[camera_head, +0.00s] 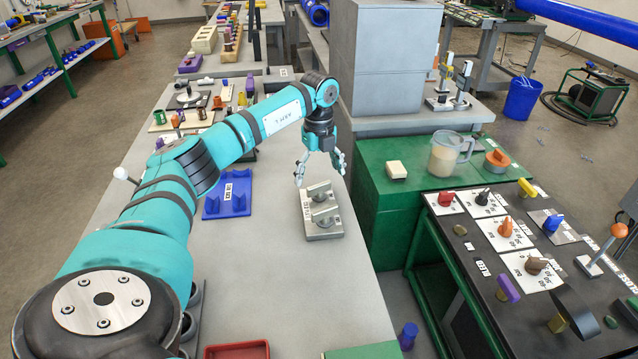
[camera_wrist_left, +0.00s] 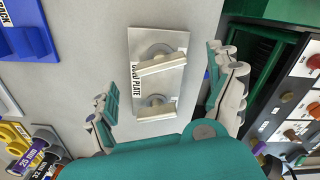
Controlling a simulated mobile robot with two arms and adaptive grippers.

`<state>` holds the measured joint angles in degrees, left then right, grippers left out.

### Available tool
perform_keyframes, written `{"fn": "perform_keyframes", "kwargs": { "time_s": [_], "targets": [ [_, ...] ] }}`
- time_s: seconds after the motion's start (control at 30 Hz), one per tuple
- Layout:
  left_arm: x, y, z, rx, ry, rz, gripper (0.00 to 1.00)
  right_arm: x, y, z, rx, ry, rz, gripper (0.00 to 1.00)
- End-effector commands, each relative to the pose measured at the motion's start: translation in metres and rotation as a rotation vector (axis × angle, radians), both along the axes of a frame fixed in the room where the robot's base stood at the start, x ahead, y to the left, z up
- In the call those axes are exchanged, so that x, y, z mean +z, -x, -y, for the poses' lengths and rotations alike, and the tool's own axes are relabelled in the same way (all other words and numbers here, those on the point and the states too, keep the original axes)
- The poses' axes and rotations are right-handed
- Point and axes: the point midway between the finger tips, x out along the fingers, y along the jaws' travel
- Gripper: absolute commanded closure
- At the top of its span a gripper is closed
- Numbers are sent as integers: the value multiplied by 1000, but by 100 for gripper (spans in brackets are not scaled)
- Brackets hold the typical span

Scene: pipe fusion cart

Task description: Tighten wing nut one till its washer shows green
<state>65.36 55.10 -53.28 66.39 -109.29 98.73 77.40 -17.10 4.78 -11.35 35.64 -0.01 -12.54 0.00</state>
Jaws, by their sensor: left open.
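A grey metal plate (camera_head: 334,231) with two pale wing nuts lies on the grey worktop; it also shows in the left wrist view (camera_wrist_left: 136,40). One wing nut (camera_head: 319,189) is at the far end, the other (camera_head: 325,211) nearer; the wrist view shows them as upper (camera_wrist_left: 162,63) and lower (camera_wrist_left: 156,110). Grey round washers show partly under them; I see no green. I cannot tell which nut is number one. My left gripper (camera_head: 320,172) is open and empty above the far end, its fingers (camera_wrist_left: 167,90) apart on either side of the plate in the wrist view.
A blue rack (camera_head: 229,196) stands left of the plate. A dark panel (camera_head: 470,222) with several knobs lies further right.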

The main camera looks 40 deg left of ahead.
Motion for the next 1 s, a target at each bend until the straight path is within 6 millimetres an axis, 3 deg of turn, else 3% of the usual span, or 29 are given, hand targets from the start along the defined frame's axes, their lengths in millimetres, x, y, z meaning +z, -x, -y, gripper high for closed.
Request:
{"fn": "perform_keyframes", "kwargs": {
  "time_s": [0.1,0.3,0.63,1.0],
  "targets": [
    [-20,1,0,0,0,-3,10,3,-1,-3,-1,-4,2,60],
    [-39,0,0,0,0,0,10,5,-1,-7,-1,-8,0,60],
    [-43,0,0,0,0,1,10,4,2,-7,1,-8,-4,60],
    [-43,0,0,0,0,0,57,4,3,-3,1,-3,-7,60]
  ]
}}
